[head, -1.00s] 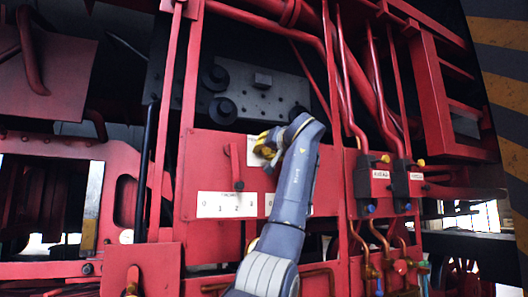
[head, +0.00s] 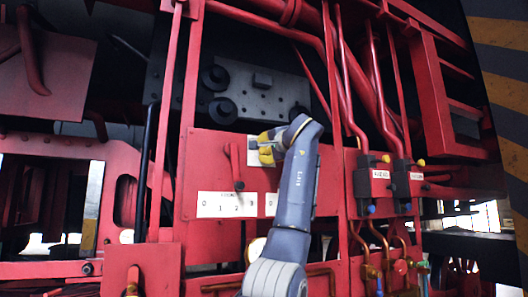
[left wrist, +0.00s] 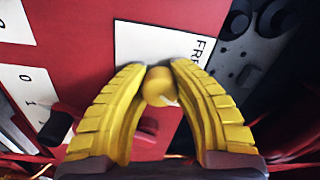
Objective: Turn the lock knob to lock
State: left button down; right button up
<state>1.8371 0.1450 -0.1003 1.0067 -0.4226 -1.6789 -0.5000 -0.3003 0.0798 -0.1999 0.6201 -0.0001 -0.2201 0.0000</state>
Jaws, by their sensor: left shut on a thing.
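The lock knob is a small round yellow knob (left wrist: 158,86) on the red panel, beside a white label plate (left wrist: 165,45) whose visible letters read "FR". My left gripper (left wrist: 160,72) has yellow ribbed fingers. They close on the knob from both sides in the left wrist view. In the head view my left gripper (head: 266,148) is at the upper part of the red panel (head: 205,155); it hides the knob and covers part of the white plate there. My right gripper is in neither view.
A red lever (head: 236,168) stands just left of my gripper, above a white number scale (head: 226,204). Black machinery with round bosses (head: 222,111) lies above the panel. Red pipes and two labelled valve blocks (head: 374,176) are to the right.

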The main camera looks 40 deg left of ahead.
pick_arm(q)
jog(key=shift+d+r+m, duration=0.15)
jog(key=shift+d+m, duration=0.05)
jog(key=shift+m, duration=0.4)
jog(key=shift+w+m, duration=0.1)
jog(key=shift+m, duration=0.2)
jog(key=c, duration=1.2)
grip_release()
jog(key=shift+d, duration=0.2)
jog(key=shift+o, duration=1.2)
jog(key=shift+a, duration=0.25)
jog(key=shift+d, duration=0.15)
jog(key=v, duration=1.2)
